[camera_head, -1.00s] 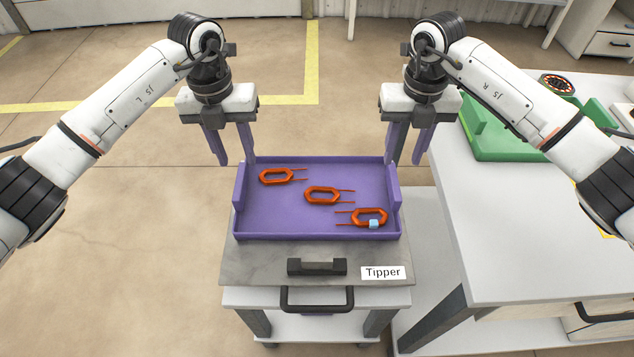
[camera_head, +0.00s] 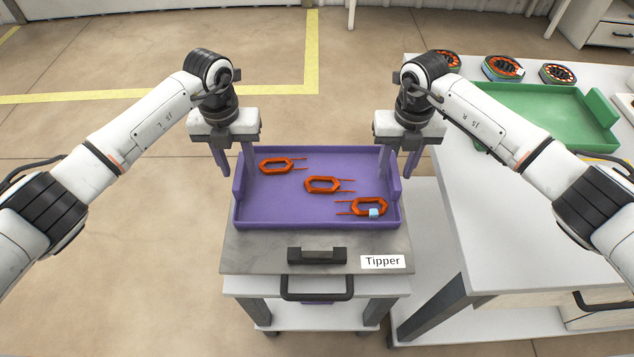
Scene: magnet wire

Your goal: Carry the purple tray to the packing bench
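The purple tray (camera_head: 290,213) lies flat on the grey top of the cart labelled "Tipper" (camera_head: 240,250). It holds three orange wire coils, at the back left (camera_head: 276,165), middle (camera_head: 322,185) and front right (camera_head: 369,207). A small pale blue piece (camera_head: 375,213) sits on the front right coil. My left gripper (camera_head: 234,160) is open at the tray's left end, one finger outside the end wall and one on the tray side. My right gripper (camera_head: 400,158) is open at the right end in the same way. I cannot tell whether the fingers touch the walls.
A white bench (camera_head: 480,230) stands at the right, beside the cart. A green tray (camera_head: 540,105) lies on it, with round dark-and-orange parts (camera_head: 503,68) behind. The floor to the left is clear.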

